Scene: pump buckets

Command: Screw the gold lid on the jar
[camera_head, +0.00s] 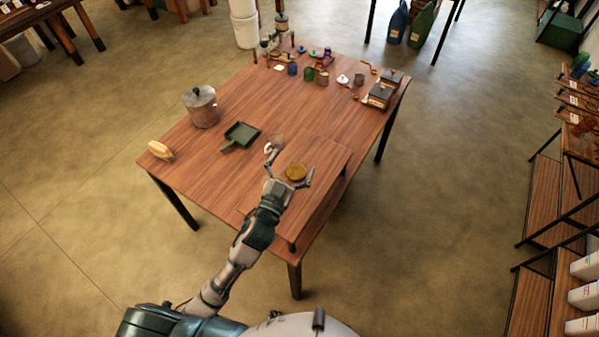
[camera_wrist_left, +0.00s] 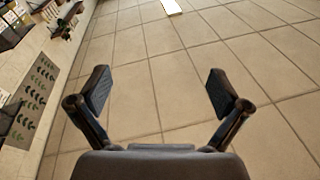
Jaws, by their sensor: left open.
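The gold lid (camera_head: 296,172) shows as a round golden disc at the near right part of the wooden table. I cannot tell whether it rests on the table or on something under it. A small clear, glassy shape (camera_head: 277,141) shows just beyond the left finger; I cannot tell whether it is the jar. My left gripper (camera_head: 290,160) is open, its fingers spread on either side of the lid in the head view. In the left wrist view its fingers (camera_wrist_left: 160,90) are wide apart with nothing between them, and no lid shows there. My right gripper is not in view.
The wooden table (camera_head: 225,180) also holds a lidded pot (camera_head: 201,106), a dark dustpan-like tray (camera_head: 241,135) and a yellow brush-like object (camera_head: 160,150). Several small items crowd its far end, with dark boxes (camera_head: 379,95) at far right. The table's middle right is clear.

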